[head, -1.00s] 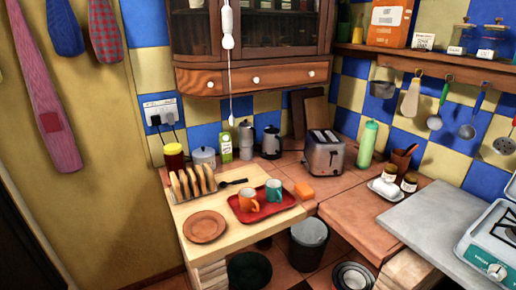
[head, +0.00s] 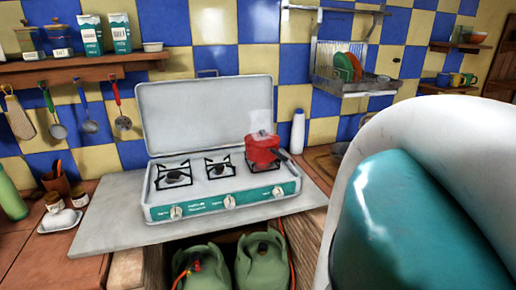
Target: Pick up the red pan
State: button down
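The red pan (head: 262,150) sits on the right burner of a white and teal camping stove (head: 222,190) in the head view. It has a red lid, faint steam above it, and a dark handle pointing to the lower right. My gripper is not in view. A large white and teal rounded form (head: 400,225) fills the right foreground and hides part of the counter there; I cannot tell what it is.
The other two burners are empty. A white bottle (head: 298,131) stands right of the pan. The stove's raised lid (head: 205,110) stands behind it. Green gas bottles (head: 200,265) sit below. A butter dish (head: 60,220) and jars stand at left. Utensils hang from a shelf.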

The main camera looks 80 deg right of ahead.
aim_at(256, 155)
jog(key=z, duration=1.85)
jog(key=j+u, duration=0.3)
jog(key=j, duration=0.2)
